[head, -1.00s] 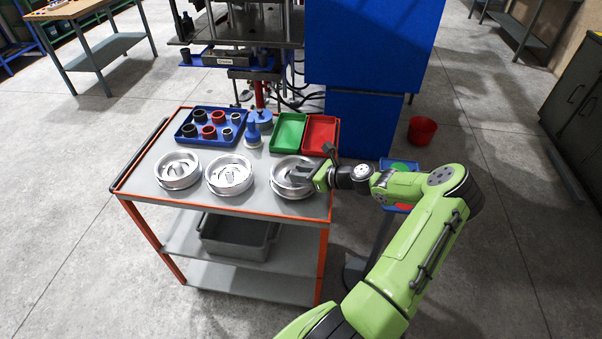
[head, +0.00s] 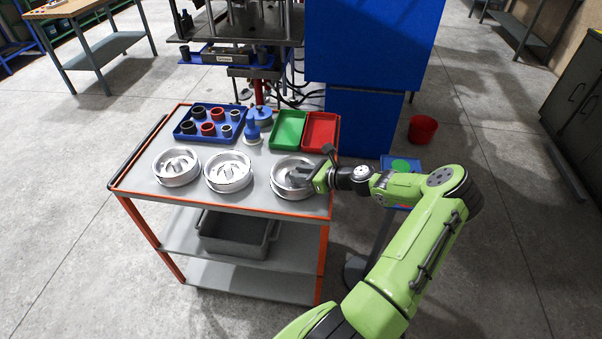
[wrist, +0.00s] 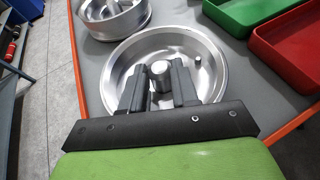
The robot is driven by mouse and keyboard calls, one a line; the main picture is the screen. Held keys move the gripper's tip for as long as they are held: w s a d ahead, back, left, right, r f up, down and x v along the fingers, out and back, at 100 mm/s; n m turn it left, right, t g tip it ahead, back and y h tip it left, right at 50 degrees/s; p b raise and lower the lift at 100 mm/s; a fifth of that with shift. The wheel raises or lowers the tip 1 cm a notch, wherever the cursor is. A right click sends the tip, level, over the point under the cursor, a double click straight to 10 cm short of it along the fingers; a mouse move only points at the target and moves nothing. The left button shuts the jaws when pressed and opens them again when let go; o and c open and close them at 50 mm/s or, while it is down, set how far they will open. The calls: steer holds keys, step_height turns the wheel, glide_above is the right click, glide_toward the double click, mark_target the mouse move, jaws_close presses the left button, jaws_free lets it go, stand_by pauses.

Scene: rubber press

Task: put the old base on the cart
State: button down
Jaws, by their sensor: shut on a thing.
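The cart (head: 255,207) has a grey top with an orange edge. On its front right stands a round silver base (head: 283,186), which fills the middle of the wrist view (wrist: 213,50). My gripper (head: 303,174) reaches over this base from the right. In the wrist view my gripper (wrist: 160,84) has its two dark fingers shut on the round central post of the base. The base appears to rest flat on the cart top. Its near side is hidden by my gripper in the wrist view. Which base is the old one cannot be told by looks alone.
Two more silver bases, left (head: 176,167) and middle (head: 228,172), stand in the same row. Behind them are a blue tray (head: 217,139) of rings, blue-topped parts (head: 253,132), a green tray (head: 288,131) and a red tray (head: 320,132). The blue press cabinet (head: 365,120) stands behind.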

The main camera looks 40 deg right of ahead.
steer(key=shift+w, duration=0.1)
steer(key=c, duration=0.8)
jaws_free()
steer(key=shift+c, duration=0.2)
steer(key=shift+o, duration=0.3)
steer(key=shift+f, duration=0.2)
step_height(320, 180, up, 9)
steer(key=p, duration=0.8)
steer(key=s+a+f+n+g+y, duration=0.1)
steer(key=a+n+g+y, duration=0.1)
steer(key=a, duration=1.3)
steer(key=s+a+f+n+g+y, duration=0.1)
steer(key=a+n+y, duration=0.4)
steer(key=a, duration=0.9)
steer(key=shift+s+a+f+n+g, duration=0.2)
steer(key=shift+s+a+n+g, duration=0.15)
steer(key=shift+s+g, duration=0.55)
steer(key=shift+w+a, duration=0.1)
